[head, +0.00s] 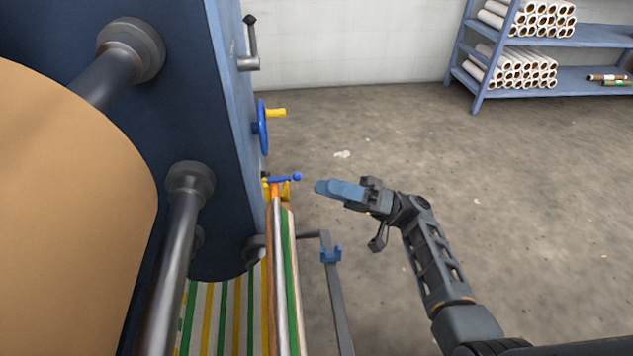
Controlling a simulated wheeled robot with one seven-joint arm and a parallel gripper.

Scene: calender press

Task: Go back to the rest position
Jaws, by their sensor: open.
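My gripper (340,190) is at the middle of the head view, held over the open floor to the right of the press (225,120). Its blue fingers point left, toward a blue lever (284,179) on a yellow fitting, with a visible gap between. The fingers are seen from the side and nothing shows between them. My dark arm reaches up from the lower right.
A blue handwheel (262,127) with a yellow knob and a crank lever (248,62) stick out from the press side. A grey rail (338,295) with a blue bracket stands below my gripper. A blue shelf (590,76) with white rolls is at the back right. The floor (540,190) on the right is clear.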

